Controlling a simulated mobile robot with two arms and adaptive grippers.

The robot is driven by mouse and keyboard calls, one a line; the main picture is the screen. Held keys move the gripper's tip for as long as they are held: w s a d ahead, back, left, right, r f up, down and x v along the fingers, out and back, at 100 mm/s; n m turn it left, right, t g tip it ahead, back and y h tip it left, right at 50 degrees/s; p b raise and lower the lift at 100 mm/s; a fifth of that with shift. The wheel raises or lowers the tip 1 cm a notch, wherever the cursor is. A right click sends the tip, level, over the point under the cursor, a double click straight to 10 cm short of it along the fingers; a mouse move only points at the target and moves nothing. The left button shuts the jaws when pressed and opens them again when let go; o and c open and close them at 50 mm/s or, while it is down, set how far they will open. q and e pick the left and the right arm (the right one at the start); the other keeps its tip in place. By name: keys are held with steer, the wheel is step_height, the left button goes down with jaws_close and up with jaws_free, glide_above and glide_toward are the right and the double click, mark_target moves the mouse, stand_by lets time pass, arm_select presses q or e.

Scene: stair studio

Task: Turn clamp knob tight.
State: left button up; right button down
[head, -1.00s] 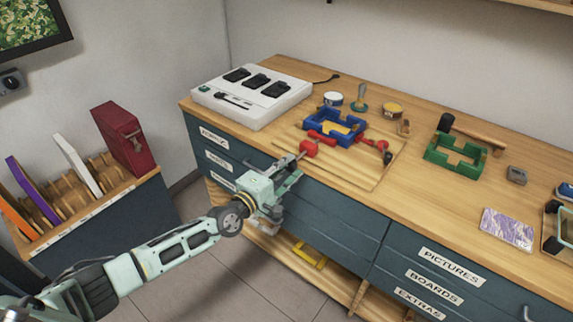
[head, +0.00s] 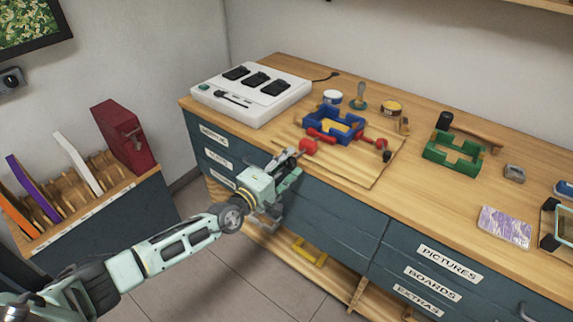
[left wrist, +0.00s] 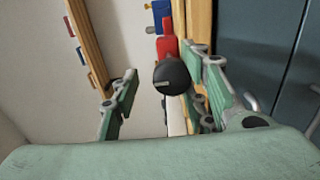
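The red clamp (head: 308,147) lies at the front edge of the wooden bench, against the blue frame (head: 347,120). In the left wrist view, the clamp's dark round knob (left wrist: 171,77) faces me, with the red clamp body (left wrist: 167,47) behind it. My left gripper (head: 294,154) is at the bench edge, pointing at the near end of the clamp. In the wrist view its fingers (left wrist: 162,92) are apart, with the knob between them, closer to the right finger. A clear gap shows on the left side. In the head view the knob is mostly hidden by the fingers. My right gripper is out of view.
A white charger box (head: 250,100) stands at the back left of the bench. A green frame (head: 452,153), a mallet (head: 475,132) and a purple packet (head: 505,227) lie to the right. Drawer fronts (head: 330,220) drop below the bench edge, close to my left arm.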

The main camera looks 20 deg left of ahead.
arm_select(q)
steer(key=shift+a+f, duration=0.1)
steer(key=shift+f, duration=0.05)
steer(key=shift+s+a, duration=0.1)
steer(key=shift+s, duration=0.05)
steer(key=v, duration=1.1)
steer(key=shift+s, duration=0.35)
